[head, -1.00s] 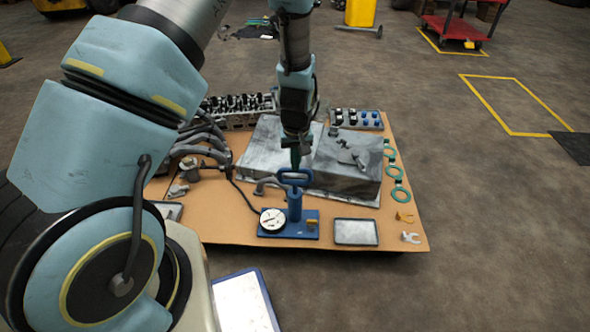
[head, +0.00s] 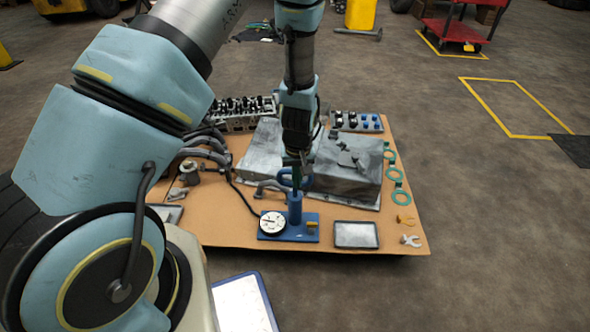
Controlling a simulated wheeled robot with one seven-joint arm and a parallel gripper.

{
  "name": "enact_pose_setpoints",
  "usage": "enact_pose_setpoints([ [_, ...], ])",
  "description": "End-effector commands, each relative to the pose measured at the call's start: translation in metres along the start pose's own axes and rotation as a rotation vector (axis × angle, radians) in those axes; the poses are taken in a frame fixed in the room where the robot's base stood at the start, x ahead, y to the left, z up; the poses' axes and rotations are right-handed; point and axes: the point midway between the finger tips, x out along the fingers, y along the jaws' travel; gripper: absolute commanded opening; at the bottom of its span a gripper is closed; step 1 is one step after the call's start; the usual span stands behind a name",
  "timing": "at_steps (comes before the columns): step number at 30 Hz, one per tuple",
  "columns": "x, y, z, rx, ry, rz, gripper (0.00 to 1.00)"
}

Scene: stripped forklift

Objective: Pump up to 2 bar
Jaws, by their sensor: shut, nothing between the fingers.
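The blue hand pump (head: 295,211) stands upright on its flat blue base near the front edge of the board. A round white gauge (head: 272,223) sits at the left of the base; its reading is too small to make out. A small yellow part (head: 312,224) is at the right of the base. The pump's blue loop handle (head: 307,181) is at the top.
A grey metal block (head: 340,170) stands close behind the pump. An empty-looking tray (head: 356,234) lies to its right, and green rings (head: 400,198) lie along the board's right edge. A dark hose (head: 240,196) runs to the gauge. Grey pipes (head: 205,152) lie left.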

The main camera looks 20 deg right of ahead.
Motion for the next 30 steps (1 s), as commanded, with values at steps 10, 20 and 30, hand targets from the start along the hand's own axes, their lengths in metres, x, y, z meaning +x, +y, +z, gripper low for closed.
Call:
enact_pose_setpoints([
  [10,-0.025,0.001,-0.001,0.001,0.003,0.002,0.0],
  [20,-0.088,0.001,-0.001,0.001,0.002,0.002,0.0],
  [30,-0.108,0.0,0.0,0.0,0.0,0.0,0.0],
])
